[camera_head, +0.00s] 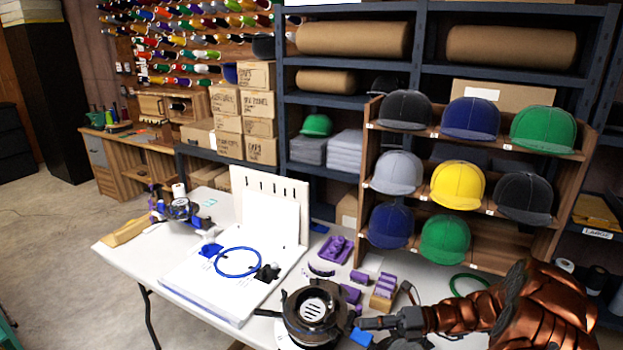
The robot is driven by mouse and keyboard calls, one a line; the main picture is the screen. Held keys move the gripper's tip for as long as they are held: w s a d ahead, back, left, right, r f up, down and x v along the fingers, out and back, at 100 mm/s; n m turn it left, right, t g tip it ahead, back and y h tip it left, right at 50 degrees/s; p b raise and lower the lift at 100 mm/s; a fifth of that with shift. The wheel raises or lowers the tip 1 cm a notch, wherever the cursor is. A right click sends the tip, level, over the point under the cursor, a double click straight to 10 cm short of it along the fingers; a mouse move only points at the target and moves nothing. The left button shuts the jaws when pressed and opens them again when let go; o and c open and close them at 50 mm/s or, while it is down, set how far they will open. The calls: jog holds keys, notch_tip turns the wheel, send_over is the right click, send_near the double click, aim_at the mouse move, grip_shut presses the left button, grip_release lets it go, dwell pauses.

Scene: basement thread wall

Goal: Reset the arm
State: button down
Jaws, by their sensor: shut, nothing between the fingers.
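My gripper (372,323) is at the lower middle of the head view, at the end of my copper-coloured arm, which comes in from the lower right. Its fingers are dark, point left and are shut with nothing between them. The fingertips are close to the right side of a round black device with a slotted light top (312,312). I cannot tell whether they touch it. The gripper is over the front part of the white table (130,250).
A white board stand with a blue ring (238,262) is left of the gripper. Purple parts (336,250) and a small wooden block (383,292) lie behind it. A wooden cap rack (470,150) stands behind the table. Free floor (60,250) is at left.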

jog(key=s+a+r+n+g+h, duration=0.35)
jog(key=s+r+n, duration=0.25)
jog(key=s+n, duration=0.2)
jog(key=s+a+r+n+g+h, duration=0.2)
jog(key=s+a+r+n+h, duration=0.25)
jog(key=s+n, duration=0.4)
jog(key=s+d+r+n+t+h, duration=0.1)
jog(key=s+d+n+h, duration=0.3)
jog(key=s, duration=0.5)
jog(key=s+d+r+n+t+h, duration=0.1)
jog(key=s+d+n+t+h, duration=0.2)
jog(key=s+d+n+h, duration=0.2)
jog(key=shift+s+d+r+n, duration=0.3)
jog(key=shift+s+d+n, duration=1.15)
jog(key=shift+s+n, duration=1.25)
jog(key=c, duration=1.9)
grip_release()
jog(key=shift+w+n, duration=0.45)
jog(key=shift+w, duration=0.05)
